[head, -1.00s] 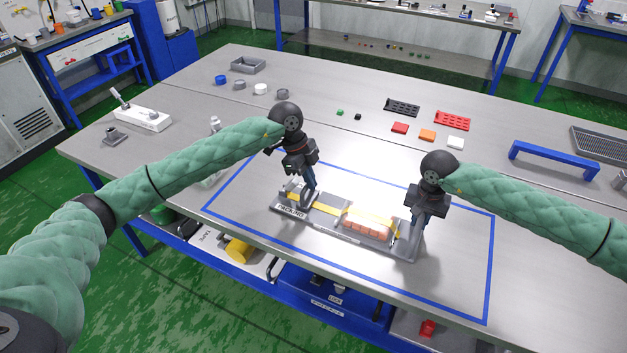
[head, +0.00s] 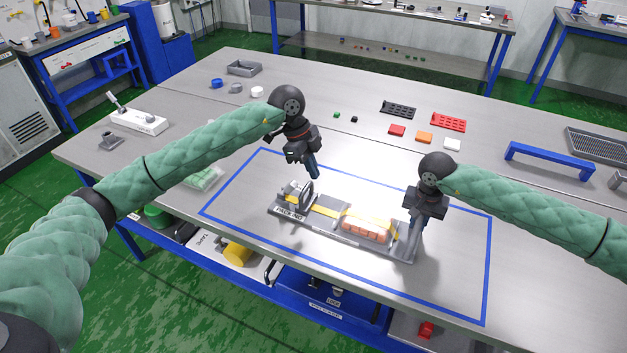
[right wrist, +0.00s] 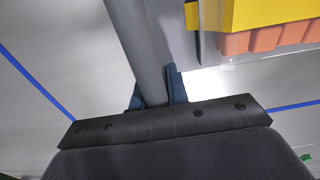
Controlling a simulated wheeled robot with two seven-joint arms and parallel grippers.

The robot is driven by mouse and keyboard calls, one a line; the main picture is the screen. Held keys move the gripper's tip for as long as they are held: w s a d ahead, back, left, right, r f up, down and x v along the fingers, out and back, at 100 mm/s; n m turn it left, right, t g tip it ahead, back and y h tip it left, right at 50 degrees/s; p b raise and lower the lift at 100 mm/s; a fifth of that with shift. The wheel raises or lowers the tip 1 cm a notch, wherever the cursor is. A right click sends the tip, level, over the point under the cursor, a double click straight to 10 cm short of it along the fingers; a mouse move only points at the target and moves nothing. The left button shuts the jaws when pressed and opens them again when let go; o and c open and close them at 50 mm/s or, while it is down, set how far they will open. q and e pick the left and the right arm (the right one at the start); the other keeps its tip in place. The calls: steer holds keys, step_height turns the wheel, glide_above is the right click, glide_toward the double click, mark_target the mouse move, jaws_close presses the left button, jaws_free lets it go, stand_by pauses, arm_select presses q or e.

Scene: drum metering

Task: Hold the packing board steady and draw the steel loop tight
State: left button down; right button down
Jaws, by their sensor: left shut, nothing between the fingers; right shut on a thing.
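The grey packing board (head: 333,228) lies inside the blue outline on the table. A yellow strap (head: 325,210) runs along it, and orange blocks (head: 366,230) sit on its right part. At its left end stands a grey metal fitting with a loop-like part (head: 304,192); I cannot tell its exact shape. My left gripper (head: 316,175) is shut and empty, just above and apart from this fitting. My right gripper (head: 414,240) is shut at the board's right end. In the right wrist view its blue fingers close around a grey bar (right wrist: 133,40), beside the strap and blocks.
Red (head: 397,130), orange and white blocks and slotted trays lie behind the outline. A blue bridge-shaped bar (head: 550,160) is at the right. A white lever device (head: 139,121) stands at the far left. The table inside the outline is otherwise clear.

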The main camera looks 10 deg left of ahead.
mark_target(307, 187)
arm_select(q)
steer(key=shift+v, duration=2.45)
arm_select(e)
steer(key=shift+a, duration=0.1)
arm_select(q)
steer(key=shift+d, duration=0.1)
arm_select(e)
steer(key=c, duration=1.3)
jaws_free()
steer(key=shift+r, duration=0.15)
